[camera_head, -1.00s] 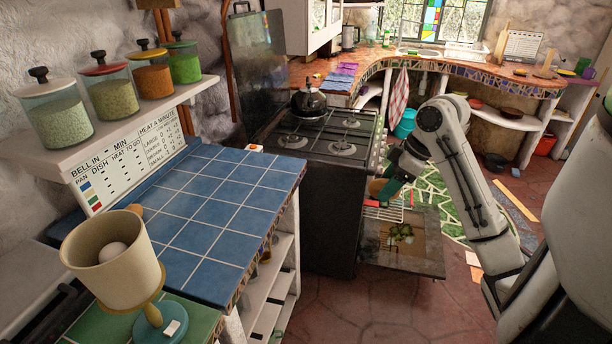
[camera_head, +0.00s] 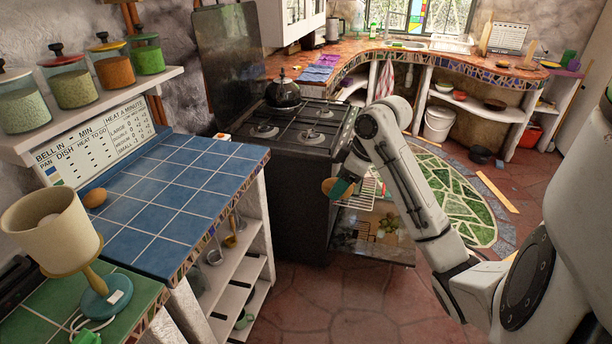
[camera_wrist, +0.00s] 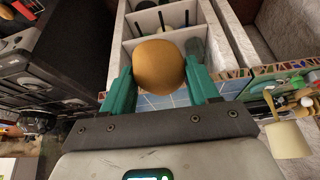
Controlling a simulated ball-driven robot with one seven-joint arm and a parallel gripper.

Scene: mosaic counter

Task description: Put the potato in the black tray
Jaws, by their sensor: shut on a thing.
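A round brown potato (camera_wrist: 158,66) is between the teal fingers of my gripper (camera_wrist: 160,85) in the wrist view. The fingers are shut on its two sides. In the head view the potato (camera_head: 328,186) and my gripper (camera_head: 338,188) are in the air in front of the stove, above the open oven door. A second brown, roundish thing (camera_head: 95,197) lies on the blue tiled counter (camera_head: 190,190), by its back left edge. I cannot make out a black tray with certainty.
The stove (camera_head: 300,130) carries a black kettle (camera_head: 283,92). Its oven door (camera_head: 375,247) is open, with greenish items above it. A beige lamp (camera_head: 48,228) stands on the green tiled counter (camera_head: 50,310). Most of the blue counter top is clear. White shelves (camera_head: 240,275) lie below it.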

